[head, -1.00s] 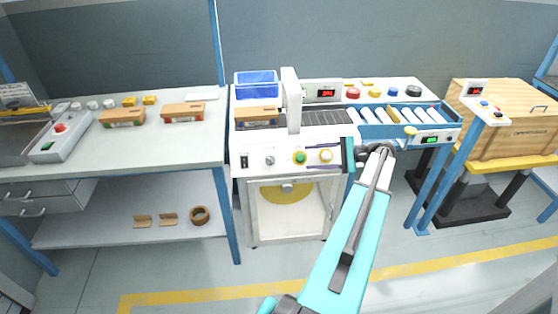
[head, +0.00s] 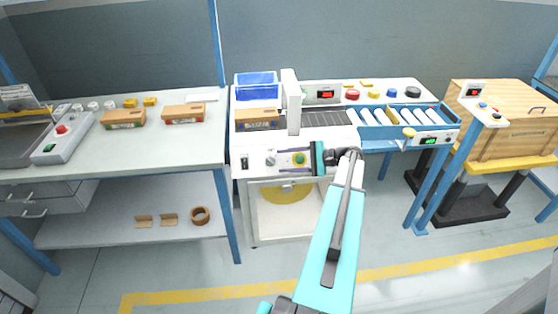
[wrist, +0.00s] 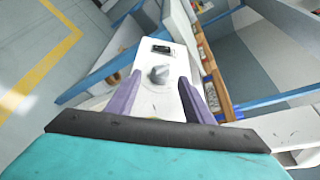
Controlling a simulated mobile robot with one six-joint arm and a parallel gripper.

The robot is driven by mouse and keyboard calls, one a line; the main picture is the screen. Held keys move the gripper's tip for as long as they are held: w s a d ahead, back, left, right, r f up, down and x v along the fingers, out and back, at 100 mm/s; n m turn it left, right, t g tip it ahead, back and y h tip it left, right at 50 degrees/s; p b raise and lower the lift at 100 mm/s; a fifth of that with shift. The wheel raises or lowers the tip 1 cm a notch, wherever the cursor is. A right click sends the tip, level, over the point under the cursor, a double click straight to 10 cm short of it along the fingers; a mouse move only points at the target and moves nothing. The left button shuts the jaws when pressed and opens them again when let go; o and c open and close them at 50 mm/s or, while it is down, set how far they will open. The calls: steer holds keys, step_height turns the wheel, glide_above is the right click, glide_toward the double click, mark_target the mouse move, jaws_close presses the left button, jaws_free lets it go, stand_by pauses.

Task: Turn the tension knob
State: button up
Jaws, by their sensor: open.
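The tension knob, which I take to be the small grey knob (head: 270,161), sits on the white front panel (head: 256,172) of the machine, right of a black switch (head: 244,162). In the wrist view the knob (wrist: 158,74) shows beyond my fingertips, framed by the gap between them. My gripper (head: 284,161) is open and empty, with its purple fingers pointing left along the panel. It is just right of the knob, in front of the green button with a yellow ring (head: 299,158). I cannot tell whether a finger touches the knob.
A white upright post (head: 292,105) and a blue bin (head: 257,84) stand above the panel. A roller conveyor (head: 385,116) extends to the right. A workbench (head: 170,150) with boxes adjoins on the left. The floor in front of the machine is clear.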

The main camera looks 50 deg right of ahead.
mark_target(273, 162)
steer(key=shift+x, duration=1.65)
steer(key=c, duration=1)
steer(key=shift+f, duration=0.1)
steer(key=shift+c, duration=0.2)
